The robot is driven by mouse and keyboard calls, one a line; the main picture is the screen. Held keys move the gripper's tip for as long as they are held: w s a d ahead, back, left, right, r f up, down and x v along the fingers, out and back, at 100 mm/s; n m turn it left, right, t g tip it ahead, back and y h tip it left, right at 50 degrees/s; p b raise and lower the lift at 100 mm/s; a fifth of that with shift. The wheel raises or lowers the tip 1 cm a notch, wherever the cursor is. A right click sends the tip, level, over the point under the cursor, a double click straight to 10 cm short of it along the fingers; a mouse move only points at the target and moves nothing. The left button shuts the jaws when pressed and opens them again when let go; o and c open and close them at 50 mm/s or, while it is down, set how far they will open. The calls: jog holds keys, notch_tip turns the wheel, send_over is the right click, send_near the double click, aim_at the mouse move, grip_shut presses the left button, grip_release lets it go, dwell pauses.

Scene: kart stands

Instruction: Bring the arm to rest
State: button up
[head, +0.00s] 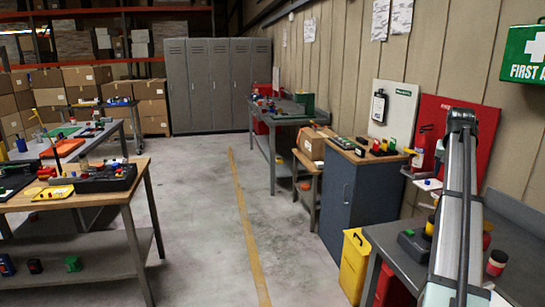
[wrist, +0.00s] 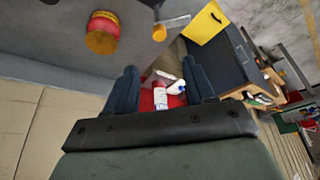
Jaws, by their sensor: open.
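My gripper (wrist: 160,66) shows in the wrist view with its two dark fingers spread apart. It is open, and nothing is held between the fingers. A red surface with small white bottles (wrist: 160,100) shows between the fingers, beyond them; I cannot tell how far off it is. In the head view my arm stands up at the right, in front of the grey bench (head: 388,236). I cannot make out the gripper's fingers there.
A wood-topped table (head: 118,188) with trays stands at left. The floor between (head: 200,230) is clear. The wall is close at right.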

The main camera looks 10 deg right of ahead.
jog(key=w+a+f+n+g+y, duration=0.1)
jog(key=w+a+f+n, duration=0.1)
jog(key=a+f, duration=1.45)
jog(key=w+a+f+n+y, duration=0.1)
jog(key=w+a+f+n, duration=0.2)
jog(key=a+f, duration=1.4)
jog(key=s+a+f+n+y, duration=0.15)
jog(key=s+a+f, duration=0.45)
jog(key=a+f, duration=0.6)
jog(key=s+a+f+n+g, duration=0.2)
jog(key=s+a+f+n, duration=0.1)
jog(key=s+a+f, duration=0.75)
jog(key=s+f+g, duration=0.2)
jog(key=s+f, duration=0.4)
jog(key=s, duration=0.4)
jog(key=s+a+f+g, duration=0.1)
jog(key=s+f+g, duration=0.1)
jog(key=s+f, duration=0.5)
jog(key=s+f+g, duration=0.2)
jog(key=s+f, duration=0.4)
jog(key=s, duration=0.7)
jog(key=shift+s+a+f+g, duration=0.2)
jog(key=shift+g, duration=0.2)
